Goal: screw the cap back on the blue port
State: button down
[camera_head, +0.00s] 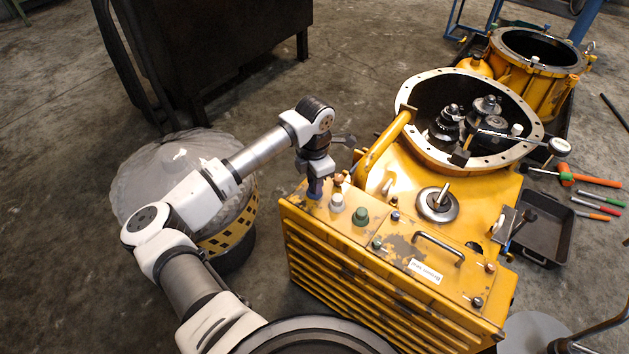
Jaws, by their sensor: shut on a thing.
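My gripper (315,180) points down at the far left corner of the yellow housing's top. It is shut on a small cap, which the fingers mostly hide. A blue-purple part (315,189) shows at the fingertips, low over the panel, where the blue port appears to be. I cannot tell cap from port there, or whether the cap sits on the threads. The yellow housing (330,246) stands upright below the gripper.
A grey-covered drum (150,185) stands left, under my arm. A black tray (545,228) lies right.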

jog(key=shift+f+m+b, duration=0.25)
jog(key=shift+m+b, duration=0.85)
jog(key=shift+r+m+b, duration=0.15)
jog(key=shift+m+b, duration=0.1)
jog(key=shift+m, duration=0.5)
jog(key=shift+r+m+b, duration=0.15)
jog(key=shift+m+b, duration=0.1)
jog(key=shift+m, duration=0.5)
jog(key=shift+f+m+b, duration=0.25)
jog(key=shift+m+b, duration=0.55)
jog(key=shift+m, duration=0.3)
jog(key=m, duration=0.3)
jog(key=shift+r+b, duration=0.2)
jog(key=shift+b, duration=0.2)
jog(key=shift+f+m+b, duration=0.15)
jog(key=shift+m+b, duration=0.35)
jog(key=shift+m, duration=0.4)
jog(key=m, duration=0.3)
jog(key=shift+b, duration=0.35)
